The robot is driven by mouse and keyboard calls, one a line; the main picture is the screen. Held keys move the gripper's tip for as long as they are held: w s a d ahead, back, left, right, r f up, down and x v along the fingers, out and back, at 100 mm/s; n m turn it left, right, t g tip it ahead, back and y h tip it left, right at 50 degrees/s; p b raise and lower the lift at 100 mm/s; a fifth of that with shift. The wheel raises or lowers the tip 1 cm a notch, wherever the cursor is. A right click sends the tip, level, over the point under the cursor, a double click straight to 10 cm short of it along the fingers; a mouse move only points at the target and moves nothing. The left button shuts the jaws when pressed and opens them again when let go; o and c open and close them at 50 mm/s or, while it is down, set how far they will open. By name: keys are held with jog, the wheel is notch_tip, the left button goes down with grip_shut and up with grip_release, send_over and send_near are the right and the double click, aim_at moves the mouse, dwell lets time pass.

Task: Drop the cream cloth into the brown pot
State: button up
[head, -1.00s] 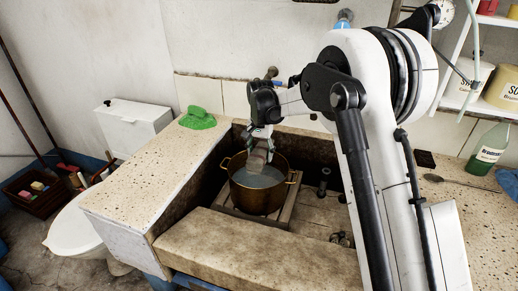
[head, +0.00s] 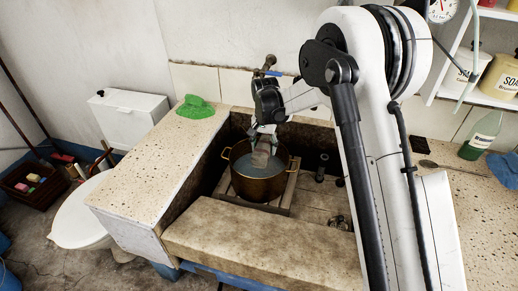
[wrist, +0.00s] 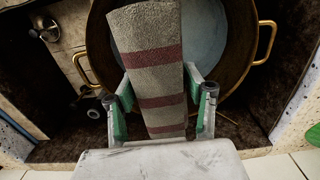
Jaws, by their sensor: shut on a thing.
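The brown pot (head: 259,189) stands in the stone trough on a wooden slatted rack. It has two brass handles and holds bluish-grey water or a similar surface. My gripper (head: 263,137) is over the back part of the pot, pointing down. It is shut on the cloth (head: 261,156), which hangs down over the pot's opening. In the wrist view the cloth (wrist: 152,62) is greyish cream with dark red stripes, held between the green-padded fingers (wrist: 161,108). The cloth's far end lies across the view of the pot (wrist: 243,45). I cannot tell whether it touches the contents.
A green cloth (head: 195,107) lies on the left stone ledge. The trough's front ledge (head: 260,245) and side walls surround the pot. A tap (head: 269,66) is on the wall behind. A green bottle (head: 480,138) and a blue cloth (head: 504,167) are at the right.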

aim_at(264, 143)
jog(key=shift+f+b, duration=0.4)
jog(key=shift+f, duration=1)
jog(key=o, duration=1.3)
jog(key=shift+o, duration=0.2)
jog(key=shift+r, duration=0.1)
notch_tip(264, 143, up, 12)
jog(key=shift+f, duration=0.1)
